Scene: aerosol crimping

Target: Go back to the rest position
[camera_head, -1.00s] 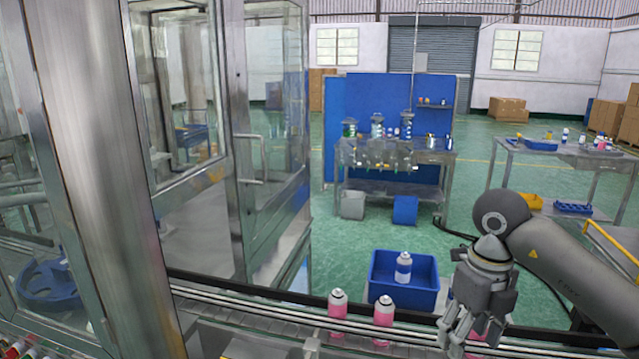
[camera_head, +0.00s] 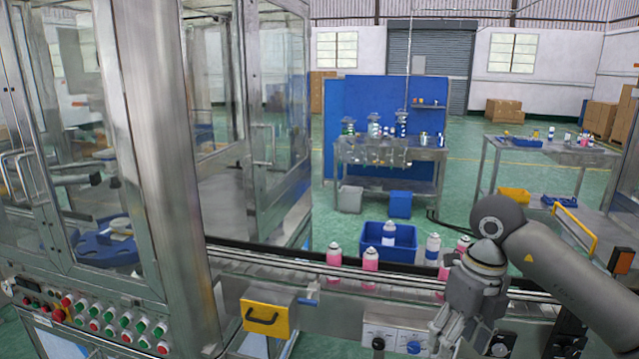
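My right gripper (camera_head: 450,338) hangs at the lower right, in front of the conveyor's near side, fingers pointing down. Its fingertips blend into the machine behind, so its opening is unclear; no can shows in it. My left gripper is not in view. Pink cans with metal tops stand upright on the conveyor (camera_head: 270,266), two at its middle (camera_head: 334,255) (camera_head: 370,259) and others close to my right arm. A white can (camera_head: 432,247) stands near them. Another white can (camera_head: 389,233) is in the blue bin (camera_head: 405,244) behind the conveyor.
A glass and steel machine cabinet (camera_head: 150,130) fills the left. A workbench (camera_head: 392,155) with a blue back panel and a side table (camera_head: 550,150) stand beyond.

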